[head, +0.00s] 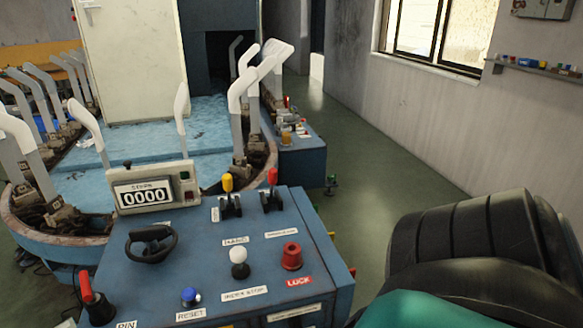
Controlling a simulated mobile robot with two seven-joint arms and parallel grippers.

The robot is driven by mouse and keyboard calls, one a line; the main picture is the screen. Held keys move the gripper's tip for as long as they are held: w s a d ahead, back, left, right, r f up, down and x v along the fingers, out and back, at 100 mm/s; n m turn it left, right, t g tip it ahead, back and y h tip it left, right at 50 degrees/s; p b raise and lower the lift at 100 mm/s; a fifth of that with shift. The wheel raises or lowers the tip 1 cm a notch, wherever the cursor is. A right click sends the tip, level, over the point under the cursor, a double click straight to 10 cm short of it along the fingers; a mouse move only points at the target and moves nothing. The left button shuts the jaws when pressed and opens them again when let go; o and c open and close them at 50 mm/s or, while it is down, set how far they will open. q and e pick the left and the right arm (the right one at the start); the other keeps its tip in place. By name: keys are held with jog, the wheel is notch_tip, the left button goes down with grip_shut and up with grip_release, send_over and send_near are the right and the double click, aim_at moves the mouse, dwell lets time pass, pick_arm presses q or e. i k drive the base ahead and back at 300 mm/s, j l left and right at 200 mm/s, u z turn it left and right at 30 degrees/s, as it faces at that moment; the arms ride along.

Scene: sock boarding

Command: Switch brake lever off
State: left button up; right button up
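A blue control panel (206,256) stands in front of me. A yellow-topped lever (228,184) and a red-topped lever (272,178) stand side by side at its back edge. Another red-handled lever (91,296) stands at its front left corner, tilted slightly left. The labels are too small for me to tell which is the brake lever. The panel also has a white knob (238,256), a red button (292,257) and a blue button (190,297). Neither gripper shows. A black and teal arm part, probably mine, fills the lower right and touches no lever.
A grey counter box (157,186) reading 0000 and a black handwheel (151,243) sit on the panel's left. Behind is a round blue machine (150,150) ringed by pale upright sock boards (181,104).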

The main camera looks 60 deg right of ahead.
aim_at(272, 174)
jog(key=z, duration=1.75)
